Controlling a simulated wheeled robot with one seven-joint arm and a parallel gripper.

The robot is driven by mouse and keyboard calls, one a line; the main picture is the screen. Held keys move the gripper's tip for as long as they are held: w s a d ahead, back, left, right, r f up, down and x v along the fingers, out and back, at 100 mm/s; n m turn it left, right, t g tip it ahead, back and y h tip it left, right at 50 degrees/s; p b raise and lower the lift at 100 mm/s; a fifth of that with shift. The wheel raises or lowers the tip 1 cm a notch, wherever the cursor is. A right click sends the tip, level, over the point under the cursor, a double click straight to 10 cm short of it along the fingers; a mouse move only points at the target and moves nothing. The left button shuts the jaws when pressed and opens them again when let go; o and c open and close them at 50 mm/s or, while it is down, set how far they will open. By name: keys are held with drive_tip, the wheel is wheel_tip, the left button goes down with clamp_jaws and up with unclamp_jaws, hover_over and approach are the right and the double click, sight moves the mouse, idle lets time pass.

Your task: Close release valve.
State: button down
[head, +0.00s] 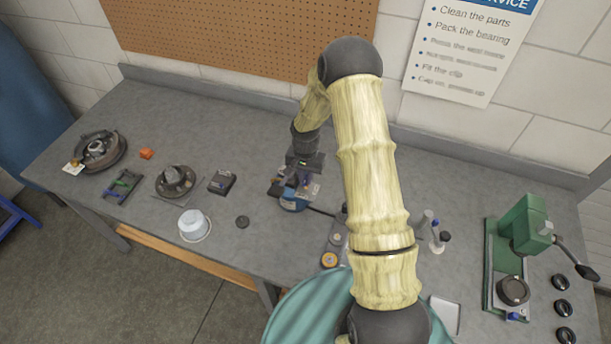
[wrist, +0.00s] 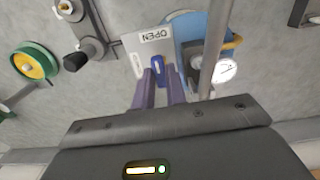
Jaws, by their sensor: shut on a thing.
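The release valve shows in the wrist view as a small blue lever (wrist: 157,66) beside a pale plate (wrist: 140,45) marked "OPEN", which appears upside down. My gripper (wrist: 160,82) has its two purple fingers shut on the blue lever. In the head view my gripper (head: 303,183) points down at the small blue unit (head: 291,205) on the bench, just left of my arm. A round white gauge (wrist: 225,70) sits on the blue unit, right of the fingers. The lever itself is hidden in the head view.
The grey bench (head: 240,140) holds a white bowl (head: 194,225), a dark hub (head: 175,181) and a black box (head: 221,182) to the left. A green press (head: 520,245) stands at the right. My arm hides part of the bench middle.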

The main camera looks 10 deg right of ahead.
drive_tip(key=n+b, duration=0.2)
drive_tip(key=n, duration=0.2)
drive_tip(key=shift+f, duration=0.1)
drive_tip(key=n+b, duration=0.1)
drive_tip(key=n, duration=0.4)
drive_tip(key=shift+b, duration=0.4)
drive_tip(key=n, duration=0.8)
drive_tip(key=shift+w+n, duration=0.1)
drive_tip(key=shift+n, duration=0.2)
drive_tip(key=c, duration=1.4)
unclamp_jaws()
drive_tip(key=shift+c, duration=0.2)
